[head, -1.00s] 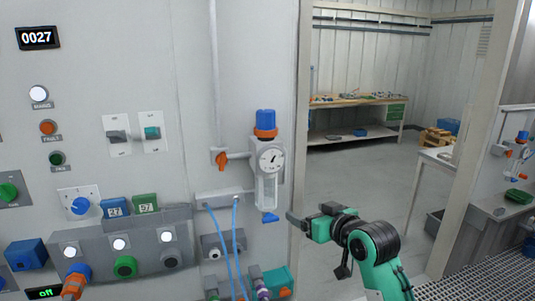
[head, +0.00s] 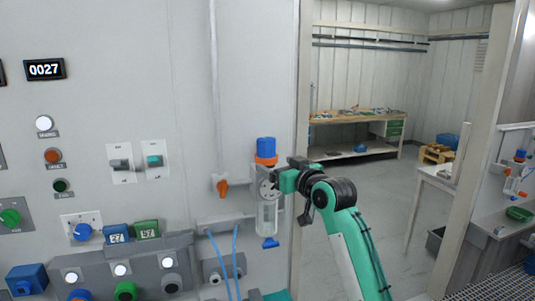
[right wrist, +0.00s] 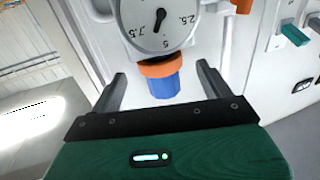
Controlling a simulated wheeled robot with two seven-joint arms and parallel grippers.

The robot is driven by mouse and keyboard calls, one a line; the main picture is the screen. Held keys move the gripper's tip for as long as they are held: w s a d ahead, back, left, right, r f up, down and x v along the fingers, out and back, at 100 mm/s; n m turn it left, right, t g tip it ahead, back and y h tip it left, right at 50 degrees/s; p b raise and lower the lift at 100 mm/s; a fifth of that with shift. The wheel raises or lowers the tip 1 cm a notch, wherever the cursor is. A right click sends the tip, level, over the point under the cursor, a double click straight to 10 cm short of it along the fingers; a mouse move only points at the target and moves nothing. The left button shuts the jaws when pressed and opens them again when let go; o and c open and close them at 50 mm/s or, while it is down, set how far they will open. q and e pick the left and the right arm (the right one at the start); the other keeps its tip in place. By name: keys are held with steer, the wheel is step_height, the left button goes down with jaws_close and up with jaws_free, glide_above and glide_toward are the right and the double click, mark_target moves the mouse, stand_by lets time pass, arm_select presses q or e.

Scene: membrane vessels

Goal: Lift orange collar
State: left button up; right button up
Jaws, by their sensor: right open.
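The orange collar (head: 266,160) is a ring under the blue knob (head: 266,144) on top of the wall-mounted regulator with a round dial (head: 266,184). In the right wrist view, the picture is turned over, so the orange collar (right wrist: 164,68) shows below the dial and above the blue knob (right wrist: 165,87). My right gripper (head: 274,178) is open and empty, in front of the regulator just below the collar's height. Its fingers (right wrist: 160,72) lie left and right of the collar in the wrist picture, not visibly touching it. My left gripper is out of view.
An orange valve handle (head: 222,187) sits on the pipe left of the regulator. Blue hoses (head: 228,262) hang below. The panel with buttons and switches fills the left. A doorway post (head: 301,100) stands close to the right; open floor lies beyond.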

mark_target(273, 162)
steer(key=p+x, duration=0.1)
steer(key=x, duration=0.3)
steer(key=shift+r, duration=0.1)
steer(key=shift+p+x, duration=0.45)
steer(key=shift+x, duration=0.4)
steer(key=shift+d, duration=0.1)
steer(key=c, duration=1.4)
steer(key=shift+r, duration=0.75)
steer(key=o, duration=1.2)
steer(key=shift+o, duration=1)
